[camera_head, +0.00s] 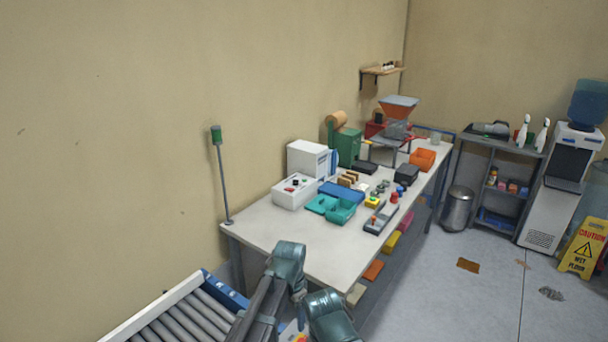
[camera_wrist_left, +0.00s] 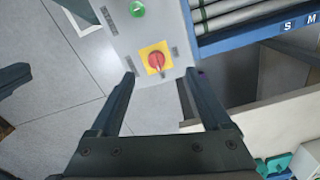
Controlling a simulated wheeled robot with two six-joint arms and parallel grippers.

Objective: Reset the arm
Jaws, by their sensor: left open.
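My left gripper (camera_wrist_left: 160,76) is open in the left wrist view, with its two dark fingers apart and nothing between them. Beyond the fingertips is a grey control panel with a red switch on a yellow plate (camera_wrist_left: 156,59) and a green button (camera_wrist_left: 137,9). I cannot tell that the fingers touch the panel. In the head view, my green-grey arm links are at the bottom centre, in front of the white worktable (camera_head: 262,226). My right gripper does not show clearly in either view.
A roller conveyor (camera_head: 185,318) stands at the bottom left. The table holds a teal bin (camera_head: 341,211), a white box (camera_head: 294,192), a grey tray (camera_head: 380,218) and small parts. A green-topped pole (camera_head: 221,178) rises at its left end. A wet-floor sign (camera_head: 583,247) stands far right.

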